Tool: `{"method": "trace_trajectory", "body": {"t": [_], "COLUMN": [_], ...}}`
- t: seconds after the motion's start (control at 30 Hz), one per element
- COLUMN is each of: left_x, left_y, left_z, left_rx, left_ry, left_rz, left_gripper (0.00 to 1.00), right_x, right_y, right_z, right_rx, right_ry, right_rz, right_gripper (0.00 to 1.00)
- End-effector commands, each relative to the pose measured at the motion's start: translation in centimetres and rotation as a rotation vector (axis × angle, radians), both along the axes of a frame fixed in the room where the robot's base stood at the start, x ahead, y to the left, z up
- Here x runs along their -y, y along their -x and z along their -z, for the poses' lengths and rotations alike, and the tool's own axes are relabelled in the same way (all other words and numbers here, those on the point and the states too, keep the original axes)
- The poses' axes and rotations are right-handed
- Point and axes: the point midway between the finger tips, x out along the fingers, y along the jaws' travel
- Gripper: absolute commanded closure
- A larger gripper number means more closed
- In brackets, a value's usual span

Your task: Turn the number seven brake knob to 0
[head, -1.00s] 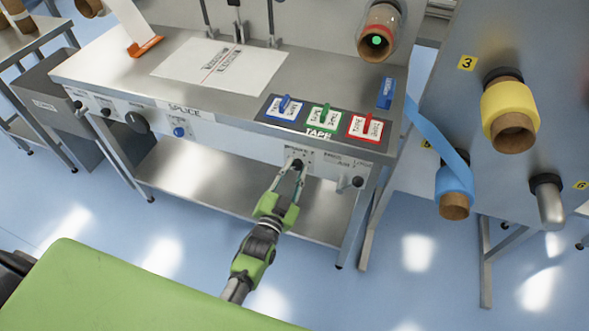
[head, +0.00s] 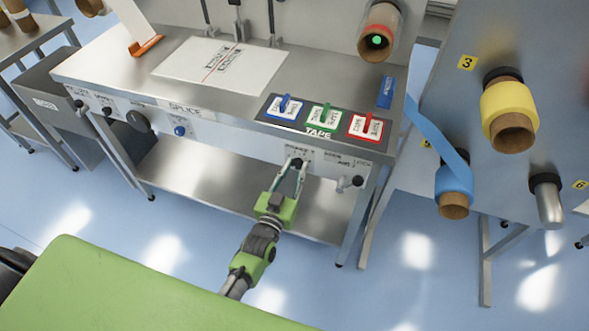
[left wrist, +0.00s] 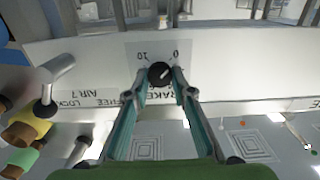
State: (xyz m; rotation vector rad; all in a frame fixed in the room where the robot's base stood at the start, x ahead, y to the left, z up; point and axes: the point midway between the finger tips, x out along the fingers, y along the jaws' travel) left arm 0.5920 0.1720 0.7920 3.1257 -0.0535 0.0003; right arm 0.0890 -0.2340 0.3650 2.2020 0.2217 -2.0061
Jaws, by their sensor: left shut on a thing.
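The black brake knob (head: 297,162) sits on the white front panel under the table edge. In the left wrist view the knob (left wrist: 159,73) shows close up, with a pale pointer line slanting to the upper right. The panel is marked 10 at its upper left and 0 at its upper right; a BRAKE label below is partly hidden by the fingers. My left gripper (head: 296,170) reaches up to the panel, shut on the knob, with one finger (left wrist: 159,77) on each side of it. My right gripper is not in view.
A lever knob (head: 357,181) is to the right on the same panel; the left wrist view shows its silver handle (left wrist: 60,68) near an AIR 7 label. Blue, green and red tape switches (head: 325,117) are on the tabletop above. A shelf (head: 215,185) lies below.

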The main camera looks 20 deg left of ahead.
Motion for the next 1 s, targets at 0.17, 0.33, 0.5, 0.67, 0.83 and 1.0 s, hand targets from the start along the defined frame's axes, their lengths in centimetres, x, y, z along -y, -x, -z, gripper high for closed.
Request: {"method": "trace_trajectory", "body": {"t": [0.17,0.33,0.5,0.67,0.83,1.0], "left_x": [0.0,0.0,0.0,0.0,0.0,-0.1], "left_y": [-0.2,-0.2,-0.1,0.0,1.4,4.5], "left_z": [-0.3,-0.3,-0.2,-0.1,0.1,0.1], "left_rx": [0.007,0.006,0.003,0.002,0.000,-0.002], "left_ry": [0.003,0.002,0.001,0.000,0.000,0.000], "left_rz": [-0.001,-0.001,0.000,0.000,0.000,0.000], "left_gripper": [0.99,0.61,0.61,0.61,0.61,0.61], "right_x": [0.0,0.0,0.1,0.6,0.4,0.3], "right_y": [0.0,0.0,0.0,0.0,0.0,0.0], "right_z": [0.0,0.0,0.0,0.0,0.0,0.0], "right_rx": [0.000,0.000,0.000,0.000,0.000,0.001], "right_ry": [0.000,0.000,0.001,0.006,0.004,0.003], "right_rz": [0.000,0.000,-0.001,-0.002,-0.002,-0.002], "right_gripper": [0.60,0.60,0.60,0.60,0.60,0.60]}}
